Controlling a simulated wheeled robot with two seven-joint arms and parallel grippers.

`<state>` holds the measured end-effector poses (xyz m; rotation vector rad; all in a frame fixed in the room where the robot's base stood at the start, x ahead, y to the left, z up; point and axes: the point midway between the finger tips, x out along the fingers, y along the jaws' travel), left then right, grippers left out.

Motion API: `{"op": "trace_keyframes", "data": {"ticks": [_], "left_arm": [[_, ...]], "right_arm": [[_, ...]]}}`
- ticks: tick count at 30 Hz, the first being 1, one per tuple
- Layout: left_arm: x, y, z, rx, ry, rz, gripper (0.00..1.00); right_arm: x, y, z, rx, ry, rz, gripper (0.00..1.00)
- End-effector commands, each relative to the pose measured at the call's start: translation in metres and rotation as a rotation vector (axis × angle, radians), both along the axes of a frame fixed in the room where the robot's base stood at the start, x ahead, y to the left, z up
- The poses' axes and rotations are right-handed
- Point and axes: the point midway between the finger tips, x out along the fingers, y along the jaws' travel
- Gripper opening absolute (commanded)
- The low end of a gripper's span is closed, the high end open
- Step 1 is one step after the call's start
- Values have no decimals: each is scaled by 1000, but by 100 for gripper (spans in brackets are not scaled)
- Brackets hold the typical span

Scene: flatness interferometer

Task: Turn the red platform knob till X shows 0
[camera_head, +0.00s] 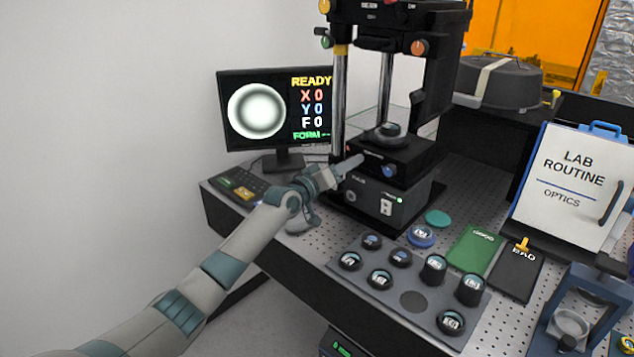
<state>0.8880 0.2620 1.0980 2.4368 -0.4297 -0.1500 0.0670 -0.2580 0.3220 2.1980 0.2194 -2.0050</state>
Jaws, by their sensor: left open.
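The monitor (276,110) shows READY, X 0, Y 0, F 0 and a round grey ring pattern. The interferometer (430,90) stands to its right, with a dark platform (400,155) low on it carrying a round part (388,134). A blue knob (389,170) is on the platform's front. My left gripper (352,163) is open at the platform's left side. The red knob is not clearly visible; the gripper covers that spot, and I cannot tell whether the fingers touch it. My right gripper is out of view.
A grey tray (412,302) of round optics lies in front on the perforated table. Green (474,250) and black (512,270) pads lie to its right. A LAB ROUTINE board (572,180) stands at the right. A keypad (240,184) lies below the monitor.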

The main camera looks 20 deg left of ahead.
Motion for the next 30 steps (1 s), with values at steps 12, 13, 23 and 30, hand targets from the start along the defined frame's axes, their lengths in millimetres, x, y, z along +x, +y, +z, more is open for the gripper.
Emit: {"op": "trace_keyframes", "data": {"ticks": [12,13,23,30], "left_arm": [[-53,20,-3,1,0,1,46],[-58,22,-4,1,0,1,46],[-117,43,-4,3,1,1,46],[-147,54,-2,1,1,2,46]], "right_arm": [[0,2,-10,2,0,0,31],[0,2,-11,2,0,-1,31],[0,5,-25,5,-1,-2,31],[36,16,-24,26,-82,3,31]]}}
